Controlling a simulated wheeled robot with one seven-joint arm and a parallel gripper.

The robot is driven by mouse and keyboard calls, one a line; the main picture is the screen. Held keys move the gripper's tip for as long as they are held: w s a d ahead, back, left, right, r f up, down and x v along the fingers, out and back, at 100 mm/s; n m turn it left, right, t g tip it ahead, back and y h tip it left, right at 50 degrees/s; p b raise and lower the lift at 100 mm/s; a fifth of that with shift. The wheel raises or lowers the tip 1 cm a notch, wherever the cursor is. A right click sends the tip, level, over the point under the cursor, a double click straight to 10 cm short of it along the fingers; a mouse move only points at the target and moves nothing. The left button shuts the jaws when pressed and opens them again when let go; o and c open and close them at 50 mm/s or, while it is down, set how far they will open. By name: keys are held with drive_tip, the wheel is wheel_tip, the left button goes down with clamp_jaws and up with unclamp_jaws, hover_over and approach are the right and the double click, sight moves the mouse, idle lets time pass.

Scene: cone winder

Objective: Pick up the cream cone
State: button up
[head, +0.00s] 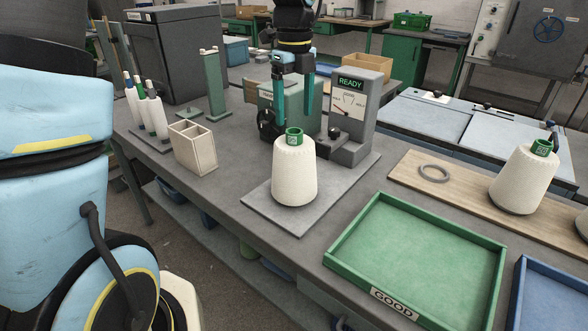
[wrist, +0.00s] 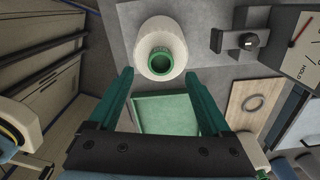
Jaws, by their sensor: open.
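A cream cone (head: 294,172) with a green top collar stands upright on a grey plate (head: 262,208) on the bench. The wrist view shows the same cone (wrist: 150,40) from above, just beyond my fingertips. My gripper (head: 293,120) is open, with its teal fingers pointing down above and behind the cone's top in the head view. In the wrist view my gripper (wrist: 159,73) has nothing between its fingers, and the collar lies in line with the gap. A second cream cone (head: 525,180) with a green collar stands on a wooden board at the right.
A gauge unit (head: 350,105) reading READY stands close behind the cone. A green tray (head: 350,222) marked GOOD and a blue tray (head: 519,290) lie at the front right. A grey ring (head: 434,173) lies on the wooden board (head: 455,190). A beige divided box (head: 194,150) stands left.

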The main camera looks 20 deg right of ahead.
sight(295, 131)
drive_tip(key=shift+f+p, duration=0.7)
drive_tip(key=shift+f, duration=1.7)
clamp_jaws()
